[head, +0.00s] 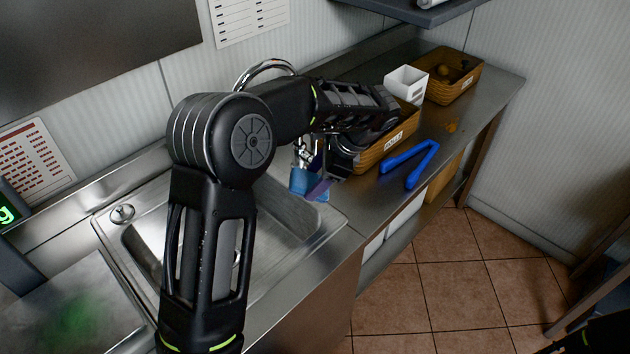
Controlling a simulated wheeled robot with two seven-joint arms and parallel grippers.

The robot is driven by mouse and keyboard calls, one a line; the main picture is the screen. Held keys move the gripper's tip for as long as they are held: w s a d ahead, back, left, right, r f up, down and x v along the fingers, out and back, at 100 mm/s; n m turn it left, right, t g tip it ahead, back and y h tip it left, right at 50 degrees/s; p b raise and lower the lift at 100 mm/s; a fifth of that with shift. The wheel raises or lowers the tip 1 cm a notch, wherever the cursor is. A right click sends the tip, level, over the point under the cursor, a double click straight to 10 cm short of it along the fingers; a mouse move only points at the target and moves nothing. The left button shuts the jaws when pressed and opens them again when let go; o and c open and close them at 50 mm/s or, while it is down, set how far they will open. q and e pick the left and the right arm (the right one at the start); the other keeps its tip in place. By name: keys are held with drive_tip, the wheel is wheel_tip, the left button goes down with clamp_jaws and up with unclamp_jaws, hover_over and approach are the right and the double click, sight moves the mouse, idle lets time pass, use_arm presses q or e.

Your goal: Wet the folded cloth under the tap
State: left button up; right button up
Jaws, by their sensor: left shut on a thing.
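The folded cloth (302,182) shows as a small blue patch over the right end of the sink basin. My left gripper (318,172) is shut on it, and my left arm crosses above the sink and hides much of the gripper. The tap (264,66) is a chrome arch behind my left arm; its spout end is hidden, and I cannot tell whether water runs. The steel sink (135,235) lies under my arm. My right gripper is not in view; only a dark part of my right arm shows at the bottom right corner.
Blue tongs (410,160) lie open on the counter to the right. A brown basket (385,148) stands beside my left forearm, with a white container (405,84) and another basket (455,75) behind. A shelf (425,10) overhangs the back. Tiled floor is clear at right.

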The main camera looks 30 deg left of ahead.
use_arm(q)
drive_tip(key=shift+a, duration=0.1)
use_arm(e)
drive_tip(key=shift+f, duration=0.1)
